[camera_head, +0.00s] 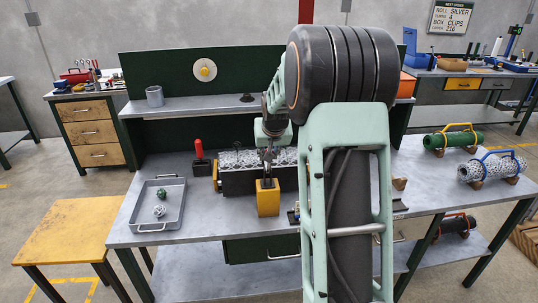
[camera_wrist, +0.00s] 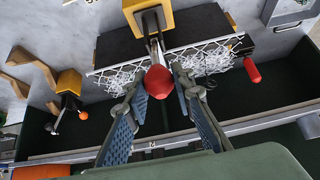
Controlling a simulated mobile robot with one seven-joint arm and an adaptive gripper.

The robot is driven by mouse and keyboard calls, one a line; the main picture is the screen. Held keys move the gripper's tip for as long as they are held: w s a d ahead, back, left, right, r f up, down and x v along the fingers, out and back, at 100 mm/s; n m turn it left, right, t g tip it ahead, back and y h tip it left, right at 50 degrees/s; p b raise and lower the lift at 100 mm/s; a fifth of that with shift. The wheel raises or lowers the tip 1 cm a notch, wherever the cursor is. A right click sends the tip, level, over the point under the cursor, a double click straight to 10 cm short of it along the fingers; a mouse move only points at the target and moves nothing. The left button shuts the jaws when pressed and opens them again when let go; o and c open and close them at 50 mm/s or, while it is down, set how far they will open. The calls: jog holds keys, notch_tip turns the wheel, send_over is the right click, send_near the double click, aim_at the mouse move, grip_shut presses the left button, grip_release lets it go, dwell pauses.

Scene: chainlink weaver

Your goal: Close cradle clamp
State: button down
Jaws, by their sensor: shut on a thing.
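The black cradle (camera_head: 240,183) sits on the grey bench with a roll of wire mesh (camera_head: 245,158) lying in it. The mesh (camera_wrist: 205,60) also shows in the wrist view. A yellow clamp block (camera_head: 268,200) stands at the cradle's front. In the wrist view, the clamp's yellow body (camera_wrist: 150,15) is at the top, with a metal lever ending in a red handle (camera_wrist: 158,82). My gripper (camera_wrist: 166,88) is shut on this red handle, one finger on each side. In the head view, my gripper (camera_head: 266,155) is above the cradle and partly hides the clamp lever.
A red-handled upright tool (camera_head: 198,152) stands left of the cradle. A grey tray (camera_head: 160,222) with small items is on the bench's left. Green (camera_head: 453,139) and blue-handled rolls (camera_head: 490,168) lie at the right. A raised shelf (camera_head: 190,106) runs behind.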

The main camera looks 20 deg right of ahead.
jog(key=shift+w+r, duration=0.25)
jog(key=shift+w, duration=0.05)
jog(key=c, duration=2)
grip_release()
jog(key=o, duration=0.3)
jog(key=shift+f, duration=0.15)
jog(key=shift+s, duration=0.1)
jog(key=v, duration=1.2)
jog(key=shift+d, duration=0.1)
